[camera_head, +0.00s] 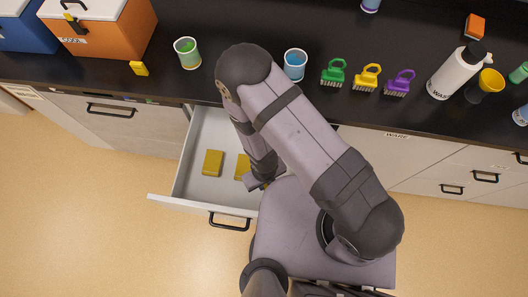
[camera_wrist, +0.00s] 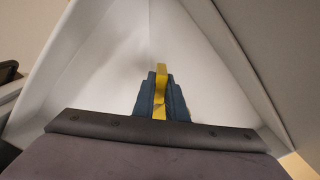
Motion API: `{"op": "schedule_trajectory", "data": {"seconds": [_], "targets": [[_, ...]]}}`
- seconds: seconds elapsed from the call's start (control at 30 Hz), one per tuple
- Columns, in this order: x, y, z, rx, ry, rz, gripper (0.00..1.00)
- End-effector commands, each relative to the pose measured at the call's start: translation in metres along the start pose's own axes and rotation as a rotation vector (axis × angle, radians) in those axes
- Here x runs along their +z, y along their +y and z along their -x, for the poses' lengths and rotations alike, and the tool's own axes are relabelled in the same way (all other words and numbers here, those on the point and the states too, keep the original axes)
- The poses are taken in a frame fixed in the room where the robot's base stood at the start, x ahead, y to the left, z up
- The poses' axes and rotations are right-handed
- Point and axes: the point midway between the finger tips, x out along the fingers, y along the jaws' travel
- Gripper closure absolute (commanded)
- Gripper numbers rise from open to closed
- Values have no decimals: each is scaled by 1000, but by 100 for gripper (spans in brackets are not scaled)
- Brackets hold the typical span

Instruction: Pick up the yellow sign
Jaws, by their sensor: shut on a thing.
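My gripper (camera_wrist: 160,100) is shut on a narrow yellow piece, which I take to be the yellow sign (camera_wrist: 161,72); it stands out between the two dark blue fingers in the wrist view. In the head view my gripper is low in the open drawer (camera_head: 188,193), at its right side, mostly hidden by my arm. Two flat yellow pieces show in the drawer: one (camera_head: 213,163) in the middle, and one (camera_head: 242,167) partly hidden beside my gripper. I cannot tell whether the second is the held one. A small yellow block (camera_head: 139,68) stands on the counter's front edge.
The black counter (camera_head: 220,20) holds an orange box (camera_head: 115,35), a green cup (camera_head: 187,52), a blue cup (camera_head: 295,64), several coloured brushes (camera_head: 367,77) and a white bottle (camera_head: 455,72). The drawer's walls close in around my gripper. Its left part has bare floor.

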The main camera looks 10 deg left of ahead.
Motion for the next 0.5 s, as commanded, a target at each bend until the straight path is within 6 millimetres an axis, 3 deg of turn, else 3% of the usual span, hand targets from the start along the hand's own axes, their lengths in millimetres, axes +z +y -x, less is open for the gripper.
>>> {"op": "schedule_trajectory", "data": {"seconds": [0.03, 0.2, 0.5], "targets": [[0, 0, 13, 0, 0, 0, 100], [-1, 0, 38, 0, 1, 0, 100], [0, 0, 72, 0, 0, 0, 100]]}}
